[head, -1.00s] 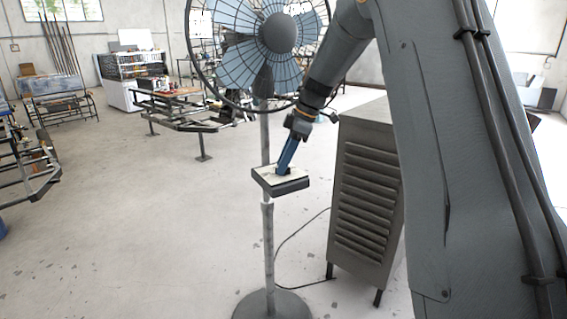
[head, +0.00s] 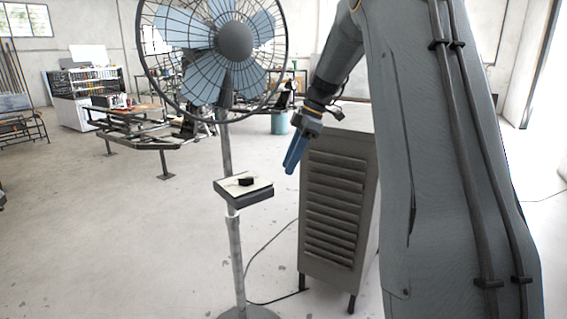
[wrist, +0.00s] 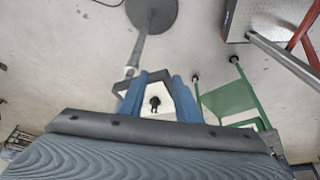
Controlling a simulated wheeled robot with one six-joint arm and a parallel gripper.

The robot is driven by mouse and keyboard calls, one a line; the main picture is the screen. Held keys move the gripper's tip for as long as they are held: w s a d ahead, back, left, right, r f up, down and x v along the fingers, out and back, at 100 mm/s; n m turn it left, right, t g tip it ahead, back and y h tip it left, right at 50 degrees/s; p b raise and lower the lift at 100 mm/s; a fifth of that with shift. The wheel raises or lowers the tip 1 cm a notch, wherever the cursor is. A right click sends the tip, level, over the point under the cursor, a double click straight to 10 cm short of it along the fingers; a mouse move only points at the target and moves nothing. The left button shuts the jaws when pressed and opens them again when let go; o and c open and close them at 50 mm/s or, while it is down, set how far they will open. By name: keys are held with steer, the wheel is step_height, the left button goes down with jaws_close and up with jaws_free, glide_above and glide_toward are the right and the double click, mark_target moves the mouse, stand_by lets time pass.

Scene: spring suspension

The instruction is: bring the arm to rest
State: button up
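My gripper (head: 291,168) has blue fingers and hangs in the air to the right of the fan's pole in the head view. In the wrist view my gripper (wrist: 160,84) shows its two fingers apart with a gap between them. A small black block (head: 246,181) lies on a light-topped, dark-edged platform (head: 262,194) fixed at the fan's pole. The block also shows in the wrist view (wrist: 155,102), seen through the gap between the fingers. In the head view the fingers are clear of block and platform.
A large caged fan (head: 235,42) stands over the platform. A grey louvred cabinet (head: 338,205) stands close behind and right of my gripper. A workbench frame (head: 135,125) is farther back. A green stand (wrist: 228,98) shows in the wrist view. The left floor is clear.

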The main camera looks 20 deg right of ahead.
stand_by(0.4)
steer(key=s+a+f+m+h+p, duration=0.1)
steer(key=s+a+f+m+p, duration=0.1)
steer(key=s, duration=0.9)
steer(key=s+a+f+m+h+p, duration=0.2)
steer(key=s+a+f+m, duration=0.1)
steer(key=s+a+m, duration=0.3)
steer(key=s+a+f+m+g+h+p, duration=0.1)
steer(key=s+a+f+m, duration=0.2)
steer(key=s, duration=1.2)
steer(key=a+m, duration=0.2)
steer(key=m, duration=0.2)
steer(key=shift+s+f+p, duration=0.35)
steer(key=shift+p, duration=0.05)
steer(key=shift+d, duration=0.2)
